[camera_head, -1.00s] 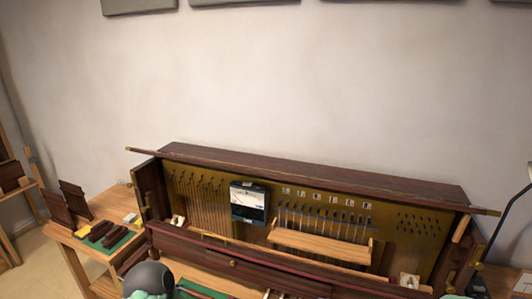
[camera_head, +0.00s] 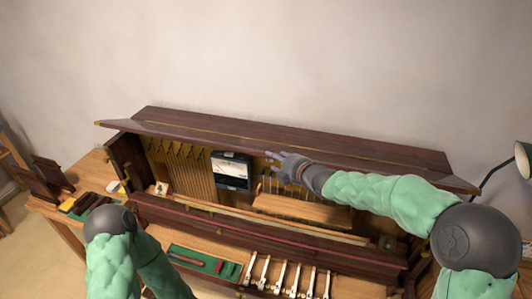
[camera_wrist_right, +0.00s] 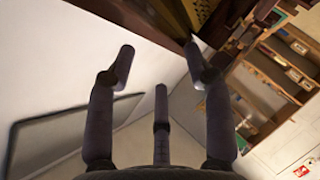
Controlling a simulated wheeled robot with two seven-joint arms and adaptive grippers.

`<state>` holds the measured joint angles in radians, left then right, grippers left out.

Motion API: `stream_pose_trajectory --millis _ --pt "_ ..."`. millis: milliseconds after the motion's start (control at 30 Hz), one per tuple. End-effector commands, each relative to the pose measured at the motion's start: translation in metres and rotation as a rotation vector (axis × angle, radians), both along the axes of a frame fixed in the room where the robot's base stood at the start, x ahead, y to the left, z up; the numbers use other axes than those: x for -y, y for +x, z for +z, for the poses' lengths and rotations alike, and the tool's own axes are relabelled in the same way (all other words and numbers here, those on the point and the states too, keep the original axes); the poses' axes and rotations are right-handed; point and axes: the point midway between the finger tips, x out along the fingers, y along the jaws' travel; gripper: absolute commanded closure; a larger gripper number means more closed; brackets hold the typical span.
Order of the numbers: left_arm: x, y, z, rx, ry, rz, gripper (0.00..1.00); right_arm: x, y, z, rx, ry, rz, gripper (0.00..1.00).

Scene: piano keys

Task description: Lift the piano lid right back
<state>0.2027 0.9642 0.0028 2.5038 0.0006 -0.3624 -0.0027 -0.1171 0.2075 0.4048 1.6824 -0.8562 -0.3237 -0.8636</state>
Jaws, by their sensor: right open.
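The piano (camera_head: 150,205) stands against the wall with its upper front open. Its dark wooden lid (camera_head: 300,138) runs along the top, with a long front flap (camera_head: 190,133) jutting forward over the opening. My right gripper (camera_head: 271,160) is open and empty, at the front edge of the flap near the middle of the piano. Whether a finger touches the flap cannot be told. In the right wrist view its fingers (camera_wrist_right: 160,75) are spread with nothing between them, and dark wood (camera_wrist_right: 165,18) shows beyond. My left arm shows at lower left, but its gripper is out of view.
A black-framed meter (camera_head: 231,169) and a wooden rail (camera_head: 300,208) sit inside the opening. A green tool tray (camera_head: 205,262) lies in front. A side table (camera_head: 90,170) stands at left and a lamp (camera_head: 524,158) at right. The wall above is clear.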

Motion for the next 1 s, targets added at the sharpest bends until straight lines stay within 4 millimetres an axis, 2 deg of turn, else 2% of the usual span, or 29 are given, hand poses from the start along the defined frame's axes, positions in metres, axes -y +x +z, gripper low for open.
stream_pose_trajectory --millis 200,400,600,900,933,1000 --pt "0.000 0.001 0.005 0.001 0.000 0.000 0.60 -0.018 0.029 -0.011 -0.001 0.000 0.001 0.48" --pt "0.000 0.001 0.008 0.001 0.000 0.000 0.60 -0.028 0.047 -0.018 -0.002 0.001 0.000 0.48" --pt "0.000 0.001 0.009 0.002 0.000 0.001 0.60 -0.033 0.056 -0.022 -0.001 0.000 0.000 0.48" --pt "0.000 0.001 0.009 0.001 0.000 0.000 0.60 -0.034 0.057 -0.023 -0.001 0.001 -0.002 0.48" --pt "0.000 0.001 0.009 0.001 0.000 0.000 0.60 -0.033 0.057 -0.023 -0.001 0.002 -0.001 0.54" --pt "0.000 0.001 0.009 0.002 0.000 0.001 0.60 -0.033 0.057 -0.023 -0.001 0.002 -0.001 0.74"
